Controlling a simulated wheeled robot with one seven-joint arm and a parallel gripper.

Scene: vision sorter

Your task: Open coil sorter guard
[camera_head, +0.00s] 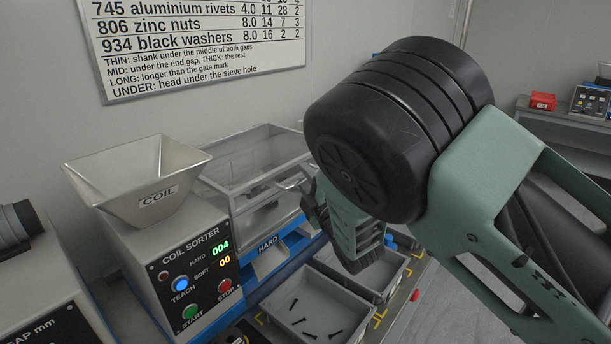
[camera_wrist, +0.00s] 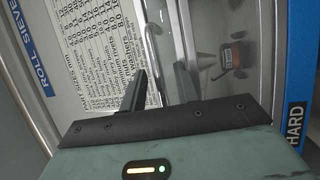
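The coil sorter (camera_head: 190,270) stands at the left, with a COIL hopper (camera_head: 140,180) and a lit panel reading HARD 004 and SOFT 00. Its clear, grey-framed guard (camera_head: 250,140) is behind and right of the panel, above the blue HARD chute (camera_head: 268,245). The guard looks closed. My gripper (camera_head: 312,200) is at the guard's right front side. In the wrist view, the dark fingers of my gripper (camera_wrist: 160,85) are apart. A silver bar handle (camera_wrist: 152,45) runs down into the gap between them; contact cannot be told.
Grey bins (camera_head: 310,305) with black screws stand below the guard, close under my gripper. A part-size sign (camera_head: 200,40) hangs on the wall. Another machine (camera_head: 40,290) is at the left edge. A shelf with a red box (camera_head: 542,101) is at the far right.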

